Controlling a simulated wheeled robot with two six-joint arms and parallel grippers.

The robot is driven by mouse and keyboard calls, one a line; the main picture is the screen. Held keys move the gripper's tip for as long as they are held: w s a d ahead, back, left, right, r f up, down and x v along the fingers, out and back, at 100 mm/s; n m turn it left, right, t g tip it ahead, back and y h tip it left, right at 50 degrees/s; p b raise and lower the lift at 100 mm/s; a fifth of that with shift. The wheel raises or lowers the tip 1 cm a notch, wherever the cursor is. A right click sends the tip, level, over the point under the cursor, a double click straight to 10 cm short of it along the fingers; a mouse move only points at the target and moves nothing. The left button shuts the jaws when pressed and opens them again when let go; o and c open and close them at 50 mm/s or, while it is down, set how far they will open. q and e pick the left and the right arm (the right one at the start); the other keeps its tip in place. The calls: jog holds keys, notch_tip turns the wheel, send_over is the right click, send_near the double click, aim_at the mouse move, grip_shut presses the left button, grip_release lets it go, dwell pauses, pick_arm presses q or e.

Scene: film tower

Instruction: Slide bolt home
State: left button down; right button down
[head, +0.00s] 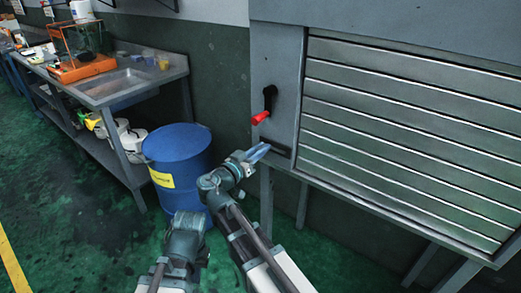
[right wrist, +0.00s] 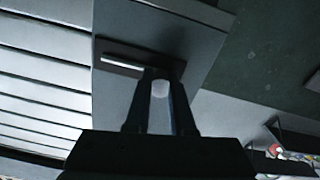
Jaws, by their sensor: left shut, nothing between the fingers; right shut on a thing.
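The bolt shows as a pale bar (right wrist: 121,65) in a dark slot on the grey panel in the right wrist view. In the head view the slot (head: 280,149) sits low on the panel left of the slatted shutter. My right gripper (head: 257,153) is at the slot's left end. In the right wrist view its fingers (right wrist: 160,88) are closed around a pale rounded piece, which looks like the bolt's knob. My left gripper (head: 187,222) is low in front of the blue barrel, shut and empty, its fingertips hard to make out.
A black handle with a red grip (head: 262,117) is on the panel above the slot. The slatted shutter (head: 400,130) fills the right. A blue barrel (head: 178,160) stands left of my right arm, beside a metal sink bench (head: 125,85). Green floor is open at front left.

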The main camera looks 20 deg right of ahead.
aim_at(277, 148)
jog(key=s+d, duration=0.2)
jog(key=s, duration=0.1)
jog(key=shift+d, duration=0.1)
jog(key=c, duration=0.8)
grip_release()
jog(key=shift+w, duration=0.1)
jog(key=shift+o, duration=0.2)
